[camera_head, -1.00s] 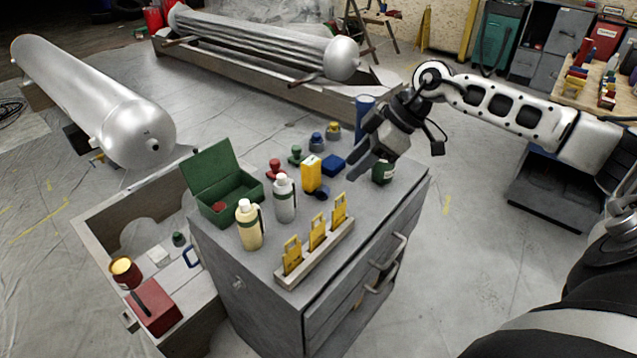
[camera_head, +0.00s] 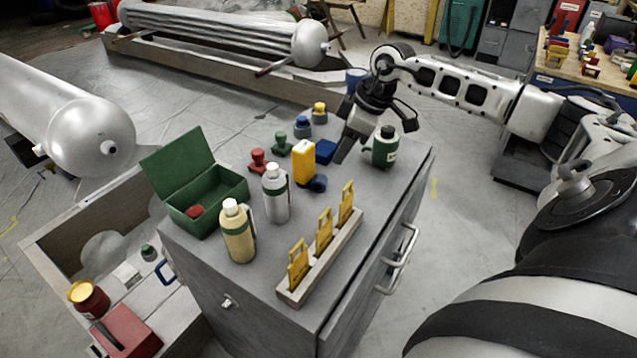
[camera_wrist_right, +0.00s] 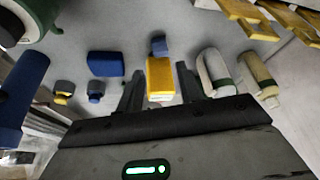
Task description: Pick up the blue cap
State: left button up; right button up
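A small round blue piece, the likeliest blue cap (camera_head: 316,183), lies on the grey cabinet top against the yellow box (camera_head: 304,162). It shows above the yellow box in the right wrist view (camera_wrist_right: 159,46). Another blue-topped piece (camera_head: 303,126) stands farther back; it shows at left in the wrist view (camera_wrist_right: 96,90). My right gripper (camera_head: 345,132) is over the back of the cabinet top, beside the blue box (camera_head: 325,151). In the wrist view its fingers (camera_wrist_right: 160,88) are apart, with nothing held; the yellow box appears between them. My left gripper is not in view.
A green jar (camera_head: 384,148) stands right of the gripper. A grey bottle (camera_head: 276,194), a cream bottle (camera_head: 238,232), an open green box (camera_head: 200,205) and a rack of yellow tags (camera_head: 322,262) fill the front and left. Red and green knobbed pieces stand behind.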

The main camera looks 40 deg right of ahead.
aim_at(322, 178)
jog(key=x, duration=1)
jog(key=shift+w+a+f+b, duration=0.2)
jog(key=shift+w+b, duration=0.1)
grip_shut()
